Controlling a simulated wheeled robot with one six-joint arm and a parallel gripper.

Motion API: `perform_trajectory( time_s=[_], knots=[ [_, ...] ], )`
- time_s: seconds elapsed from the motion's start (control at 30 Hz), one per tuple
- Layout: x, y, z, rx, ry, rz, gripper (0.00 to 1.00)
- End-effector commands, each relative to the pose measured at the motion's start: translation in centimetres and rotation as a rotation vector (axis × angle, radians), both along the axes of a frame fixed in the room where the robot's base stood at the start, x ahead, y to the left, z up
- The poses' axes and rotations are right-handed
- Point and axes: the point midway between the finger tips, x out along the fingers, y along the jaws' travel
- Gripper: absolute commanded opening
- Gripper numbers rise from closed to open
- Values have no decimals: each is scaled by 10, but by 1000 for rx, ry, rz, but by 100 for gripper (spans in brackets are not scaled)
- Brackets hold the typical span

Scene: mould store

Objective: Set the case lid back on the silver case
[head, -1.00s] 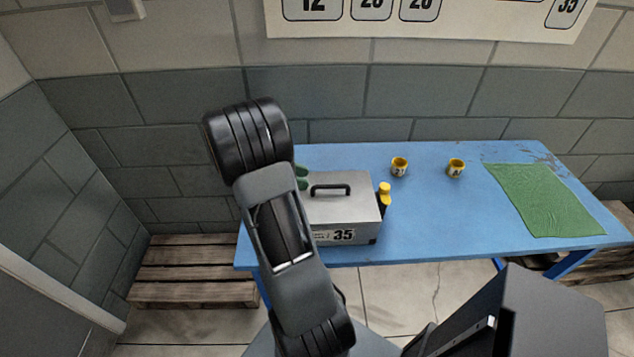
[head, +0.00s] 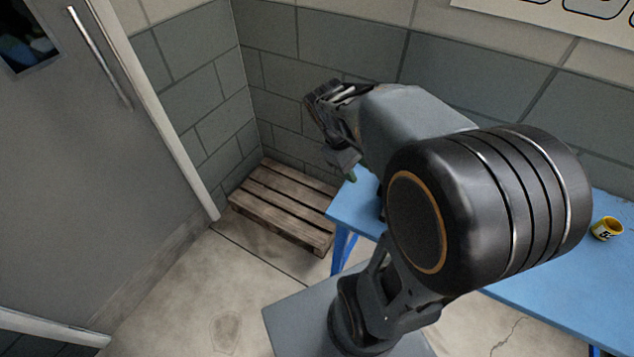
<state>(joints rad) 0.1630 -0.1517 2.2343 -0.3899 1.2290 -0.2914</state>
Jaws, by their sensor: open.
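The silver case and its lid are not visible now; my arm covers that part of the blue table (head: 545,290). A second ago the case stood at the table's left part, with a black handle on its top and a label reading 35. My gripper (head: 334,125) is at the upper middle of the head view, by the table's left end and in front of the grey wall. It is open, and I see nothing held in it. Its fingers are small and partly seen side-on.
A wooden pallet (head: 283,205) lies on the floor left of the table. A bit of something green (head: 350,175) shows just below my gripper. A grey door (head: 100,150) is at the left.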

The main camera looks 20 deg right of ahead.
Motion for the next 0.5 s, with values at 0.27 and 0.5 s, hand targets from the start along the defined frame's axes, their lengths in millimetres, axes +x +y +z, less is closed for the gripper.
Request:
perform_trajectory(
  time_s=[0.27,0.5],
  knots=[
    [-15,89,11,261,-449,-162,40],
    [-20,109,15,359,-562,-226,40]
  ],
)
